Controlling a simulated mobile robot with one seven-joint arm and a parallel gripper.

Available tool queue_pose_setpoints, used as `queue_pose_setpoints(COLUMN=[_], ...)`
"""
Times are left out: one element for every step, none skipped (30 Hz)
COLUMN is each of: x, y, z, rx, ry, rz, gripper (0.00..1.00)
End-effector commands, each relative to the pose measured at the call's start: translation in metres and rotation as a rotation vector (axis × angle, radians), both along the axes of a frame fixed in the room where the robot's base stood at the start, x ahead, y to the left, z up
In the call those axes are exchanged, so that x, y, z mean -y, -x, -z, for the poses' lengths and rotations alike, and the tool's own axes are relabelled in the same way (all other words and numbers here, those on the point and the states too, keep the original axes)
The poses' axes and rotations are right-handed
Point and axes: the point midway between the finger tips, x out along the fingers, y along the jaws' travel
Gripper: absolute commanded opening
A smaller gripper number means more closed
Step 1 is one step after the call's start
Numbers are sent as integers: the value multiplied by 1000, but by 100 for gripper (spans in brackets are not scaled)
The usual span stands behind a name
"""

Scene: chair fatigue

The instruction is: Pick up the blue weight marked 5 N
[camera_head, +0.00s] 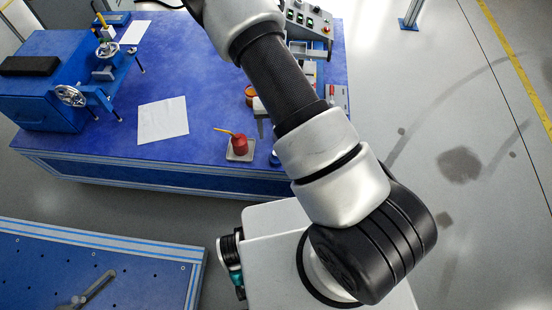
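A small blue object (274,158) shows at the near edge of the blue table, beside my arm. It may be a weight, but my arm covers part of it and no 5 N marking can be read. A grey, finger-like part, which seems to belong to my gripper (261,128), shows just left of my arm, above and left of the blue object in the picture. The rest of the gripper is hidden behind my arm. Whether it is open or shut, or holds anything, does not show.
The blue table (200,60) bears a red oil can (239,143) on a small tray (240,156), a paper sheet (163,120), an orange-brown container (250,93) and a blue machine (45,85). A control box (308,22) stands behind my arm. Another blue table (130,270) is at lower left.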

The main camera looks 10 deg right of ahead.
Motion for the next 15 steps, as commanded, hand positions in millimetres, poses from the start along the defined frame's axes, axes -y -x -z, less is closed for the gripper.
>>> queue_pose_setpoints(x=[1,1,1,1,1,1,1,1,1,0,0,0,0,0,0], y=[1,1,1,1,1,1,1,1,1,1,1,0,0,0,0], z=[17,24,32,39,45,54,60,65,72,76,79,83,85,87,89], rx=[-3,-4,-3,-3,-3,-3,-3,-2,-2,-2,-2,-1,-1,-1,-1], ry=[1,0,0,1,0,0,0,0,0,0,0,-1,-1,-1,0], rz=[1,1,1,0,0,0,0,0,0,-1,-1,-2,-2,-2,-2], gripper=[65,65,65,65,65,65,65,65,65,65,65,65,65,65,65])
